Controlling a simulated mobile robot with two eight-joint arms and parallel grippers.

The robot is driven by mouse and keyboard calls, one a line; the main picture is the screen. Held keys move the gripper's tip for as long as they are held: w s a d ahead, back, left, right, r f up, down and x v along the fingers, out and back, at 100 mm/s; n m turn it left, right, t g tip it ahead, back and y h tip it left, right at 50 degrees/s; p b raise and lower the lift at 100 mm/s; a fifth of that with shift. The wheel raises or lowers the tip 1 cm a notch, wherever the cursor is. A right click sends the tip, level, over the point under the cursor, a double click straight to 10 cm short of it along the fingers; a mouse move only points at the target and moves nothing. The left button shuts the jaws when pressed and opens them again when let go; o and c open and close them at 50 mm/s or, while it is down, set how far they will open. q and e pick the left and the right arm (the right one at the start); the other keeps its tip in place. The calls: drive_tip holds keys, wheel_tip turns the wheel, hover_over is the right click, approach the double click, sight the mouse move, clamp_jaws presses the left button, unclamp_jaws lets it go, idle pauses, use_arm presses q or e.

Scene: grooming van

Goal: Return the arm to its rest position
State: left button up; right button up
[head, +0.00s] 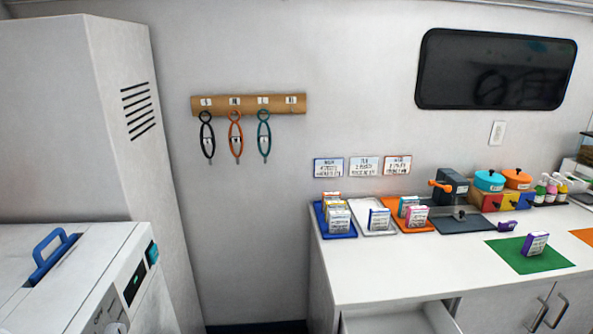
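Neither of my grippers shows in the head view. No part of either arm is in the picture, so I cannot tell how the arms stand or whether the grippers hold anything.
A white counter (375,270) on the right holds a blue tray (341,235), a white tray, an orange tray and a green mat (511,257) with a purple box (535,243). A drawer (390,321) below stands open. A white machine (75,270) with a blue handle stands left.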

use_arm(q)
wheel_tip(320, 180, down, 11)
drive_tip(key=b, duration=1)
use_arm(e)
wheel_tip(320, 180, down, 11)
use_arm(q)
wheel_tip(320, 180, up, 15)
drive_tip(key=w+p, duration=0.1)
drive_tip(key=p, duration=1.2)
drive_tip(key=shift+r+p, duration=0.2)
drive_tip(key=shift+p, duration=0.1)
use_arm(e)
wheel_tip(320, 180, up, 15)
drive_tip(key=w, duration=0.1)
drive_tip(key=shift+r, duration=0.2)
